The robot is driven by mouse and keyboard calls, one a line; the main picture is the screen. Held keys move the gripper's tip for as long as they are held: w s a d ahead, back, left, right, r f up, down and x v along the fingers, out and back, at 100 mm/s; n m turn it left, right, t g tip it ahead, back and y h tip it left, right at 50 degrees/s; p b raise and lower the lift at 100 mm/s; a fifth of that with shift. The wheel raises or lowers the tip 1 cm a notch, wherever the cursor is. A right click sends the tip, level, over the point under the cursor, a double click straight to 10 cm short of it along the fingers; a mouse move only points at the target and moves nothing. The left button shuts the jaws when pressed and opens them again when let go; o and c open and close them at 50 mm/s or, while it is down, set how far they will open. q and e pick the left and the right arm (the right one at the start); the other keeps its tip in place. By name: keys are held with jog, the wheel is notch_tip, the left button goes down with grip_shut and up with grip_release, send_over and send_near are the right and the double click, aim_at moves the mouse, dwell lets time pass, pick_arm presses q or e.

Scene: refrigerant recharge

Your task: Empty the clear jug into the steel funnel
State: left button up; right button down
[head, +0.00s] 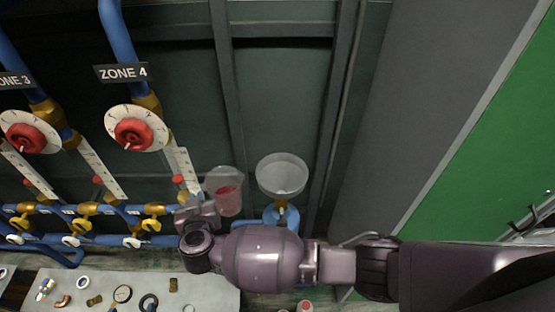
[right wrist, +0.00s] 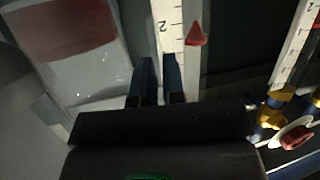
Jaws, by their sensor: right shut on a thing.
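The clear jug (head: 224,183) holds red liquid and stands close to upright in the air, left of the steel funnel (head: 282,174). The jug and funnel are apart. The funnel is a wide pale bowl above a blue cylinder with a yellow fitting. My right gripper (head: 196,212) is shut on the jug at its left side. In the right wrist view the jug (right wrist: 85,75) fills the upper left, beside the dark blue fingers (right wrist: 159,82). The exact grip spot is hard to make out. My left gripper is in neither view.
Gauges with red knobs (head: 134,134), white scales (head: 186,172) and blue pipes with yellow valves (head: 153,210) fill the left. A grey bench (head: 60,295) with small fittings is at lower left. Dark panel frames (head: 330,120) stand behind the funnel.

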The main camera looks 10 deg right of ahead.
jog(key=shift+w, duration=0.25)
jog(key=shift+s+r, duration=0.1)
jog(key=d+r+m+y, duration=0.3)
jog(key=d+r+m, duration=0.5)
jog(key=r, duration=0.6)
jog(key=shift+w+d+r+t+y, duration=0.15)
jog(key=shift+w+d+t+y, duration=0.1)
jog(key=shift+d+t+y, duration=0.2)
jog(key=shift+d+m+y, duration=0.35)
jog(key=shift+d+m, duration=0.3)
jog(key=shift+m, duration=0.25)
